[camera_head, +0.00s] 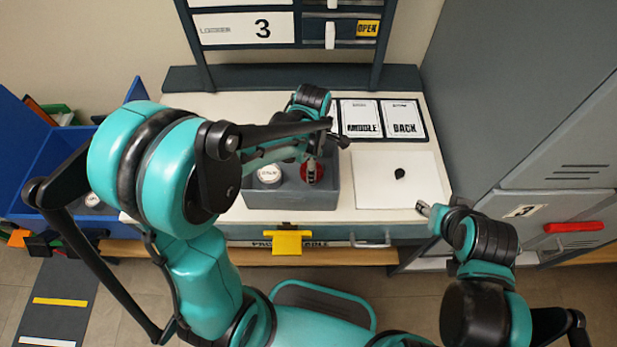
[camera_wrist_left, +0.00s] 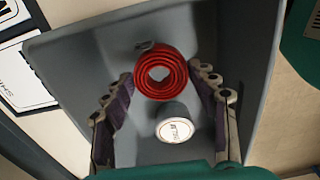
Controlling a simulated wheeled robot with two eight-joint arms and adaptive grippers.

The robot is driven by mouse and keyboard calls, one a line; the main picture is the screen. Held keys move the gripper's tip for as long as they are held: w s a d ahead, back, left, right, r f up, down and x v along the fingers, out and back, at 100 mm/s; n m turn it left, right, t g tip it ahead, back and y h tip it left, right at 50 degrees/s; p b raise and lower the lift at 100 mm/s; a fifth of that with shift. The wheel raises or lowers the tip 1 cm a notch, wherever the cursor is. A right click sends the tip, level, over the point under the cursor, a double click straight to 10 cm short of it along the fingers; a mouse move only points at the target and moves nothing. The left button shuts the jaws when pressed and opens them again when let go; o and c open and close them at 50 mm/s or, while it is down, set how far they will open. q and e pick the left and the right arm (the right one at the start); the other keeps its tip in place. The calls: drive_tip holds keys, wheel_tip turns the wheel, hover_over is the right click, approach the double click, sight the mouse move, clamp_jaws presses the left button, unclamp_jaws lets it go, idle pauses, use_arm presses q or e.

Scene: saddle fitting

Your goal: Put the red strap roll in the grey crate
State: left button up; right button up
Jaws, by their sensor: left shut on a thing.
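The red strap roll (camera_wrist_left: 141,80) is a coiled band inside the grey crate (camera_wrist_left: 252,45). In the left wrist view my left gripper (camera_wrist_left: 162,76) has a finger on each side of the roll and is shut on it. In the head view the roll (camera_head: 312,172) shows partly at the right of the crate (camera_head: 285,201), with my left gripper (camera_head: 312,165) over it. I cannot tell whether the roll touches the crate floor. My right gripper (camera_head: 428,209) is near the table's front right edge, away from the crate; its jaw state is unclear.
A white-lidded round container (camera_wrist_left: 175,129) stands in the crate beside the roll; its lid shows in the head view (camera_head: 269,174). Cards (camera_head: 360,117) lie behind. A white panel (camera_head: 385,194) with a small black item lies right. A blue bin (camera_head: 57,160) stands left, grey lockers (camera_head: 560,160) right.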

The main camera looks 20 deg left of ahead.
use_arm(q)
drive_tip(key=shift+f+b, duration=0.75)
drive_tip(key=shift+f, duration=1.25)
drive_tip(key=shift+f, duration=0.1)
drive_tip(key=o, duration=1.3)
drive_tip(key=shift+c, duration=0.2)
